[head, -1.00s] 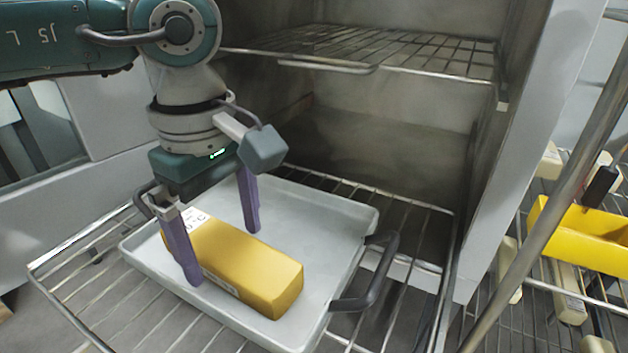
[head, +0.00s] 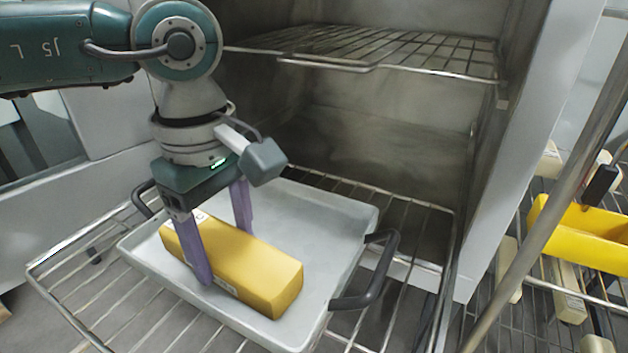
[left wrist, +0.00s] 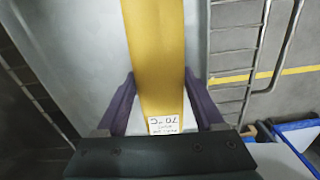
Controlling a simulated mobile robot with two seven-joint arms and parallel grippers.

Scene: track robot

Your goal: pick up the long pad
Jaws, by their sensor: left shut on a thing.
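The long pad (head: 255,272) is a yellow block with a white label at one end. It lies in a light grey tray (head: 335,219) with dark handles. My left gripper (head: 226,258) is shut on the pad, with one purple finger on each long side, near the labelled end. In the left wrist view the pad (left wrist: 155,60) runs between the two fingers (left wrist: 160,100), its label close to the palm. The pad appears to rest in the tray; I cannot tell any lift. My right gripper is not in view.
The tray sits on a pulled-out wire rack (head: 95,290) before an open metal chamber. Another wire shelf (head: 375,50) is above. At the right, a yellow bin (head: 585,235) and several pale blocks stand on a rack behind a metal post (head: 545,225).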

